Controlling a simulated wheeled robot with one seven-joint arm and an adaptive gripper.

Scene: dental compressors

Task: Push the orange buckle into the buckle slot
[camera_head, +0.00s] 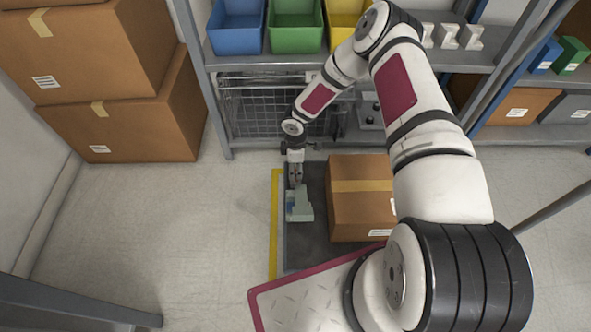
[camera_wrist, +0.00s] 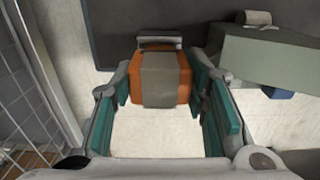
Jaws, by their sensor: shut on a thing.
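My gripper (camera_head: 296,178) is low over the left side of a dark mat in the head view. In the wrist view its two teal-padded fingers (camera_wrist: 164,92) stand on either side of the orange buckle (camera_wrist: 184,82), which has a wide grey band over its middle. The fingers are shut on it. A small metal bracket (camera_wrist: 160,43) shows just beyond the buckle; I cannot tell whether they touch. A grey-green block (camera_wrist: 270,65) with a blue part lies to the right; it also shows below the gripper in the head view (camera_head: 299,207). I cannot make out the buckle slot.
A cardboard box (camera_head: 360,205) stands on the mat (camera_head: 305,258), right of my gripper. A wire mesh cage (camera_head: 275,105) stands under the shelf behind. Stacked cartons (camera_head: 130,120) are at the left. The floor (camera_head: 190,220) left of the yellow strip is clear.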

